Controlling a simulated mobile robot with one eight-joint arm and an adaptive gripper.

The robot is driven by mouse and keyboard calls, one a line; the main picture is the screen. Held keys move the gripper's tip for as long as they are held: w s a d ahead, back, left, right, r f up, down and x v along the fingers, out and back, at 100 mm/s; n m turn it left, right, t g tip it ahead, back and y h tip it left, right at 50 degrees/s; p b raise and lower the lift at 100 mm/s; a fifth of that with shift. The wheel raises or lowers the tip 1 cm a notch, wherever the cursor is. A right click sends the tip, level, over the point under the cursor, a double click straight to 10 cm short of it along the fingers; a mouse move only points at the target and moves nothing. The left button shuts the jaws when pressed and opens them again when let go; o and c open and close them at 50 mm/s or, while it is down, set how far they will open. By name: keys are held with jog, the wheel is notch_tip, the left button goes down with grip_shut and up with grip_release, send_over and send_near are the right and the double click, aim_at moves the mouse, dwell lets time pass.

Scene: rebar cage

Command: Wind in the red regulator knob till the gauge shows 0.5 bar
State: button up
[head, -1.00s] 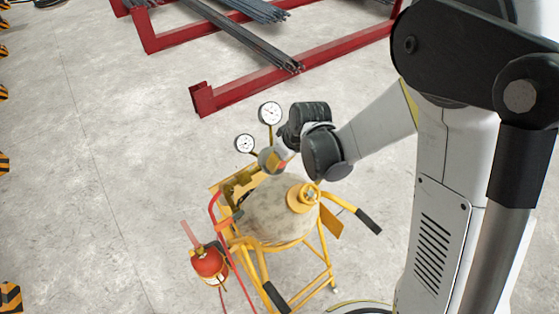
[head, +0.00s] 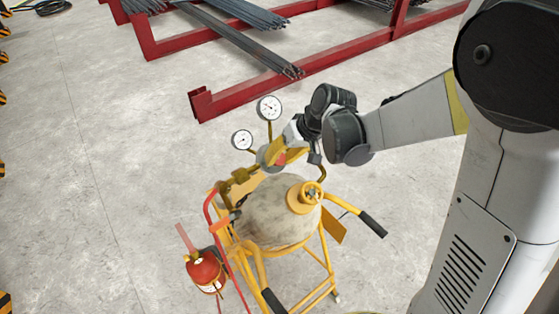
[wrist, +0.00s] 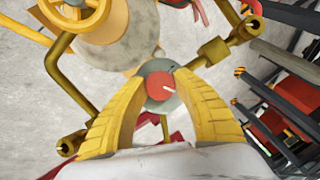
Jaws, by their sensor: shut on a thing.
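The red regulator knob (wrist: 161,86) sits in the middle of the wrist view, on a round grey-green regulator body, with a white pointer mark on its face. My gripper (wrist: 158,78) is shut on it, one yellow ribbed finger on each side. In the head view the knob (head: 281,159) is a small red patch partly hidden by my gripper (head: 285,156). Two white dial gauges stand on stems, an upper gauge (head: 269,108) and a lower left gauge (head: 242,140). Their needles are too small to read, and neither face shows in the wrist view.
A rounded grey tank (head: 275,217) stands in a yellow frame with black-gripped handles below the regulator. A red extinguisher-like bottle (head: 205,270) hangs at its left. Brass pipes (wrist: 217,50) flank the knob. Red racks (head: 250,92) with rebar lie behind; bare floor is at the left.

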jog(key=o, duration=1.2)
jog(key=v, duration=1.2)
jog(key=shift+s+d, duration=0.1)
jog(key=s+d+r+m+t+h, duration=0.1)
jog(key=s+d+m+t+h, duration=0.1)
jog(key=s+d, duration=0.4)
jog(key=s+d+r+m+t+h, duration=0.1)
jog(key=s+d+t+h, duration=0.2)
jog(key=s, duration=0.6)
jog(key=f+b, duration=2)
jog(key=d+f+b, duration=0.1)
jog(key=f+b, duration=0.9)
jog(key=shift+d+f, duration=0.1)
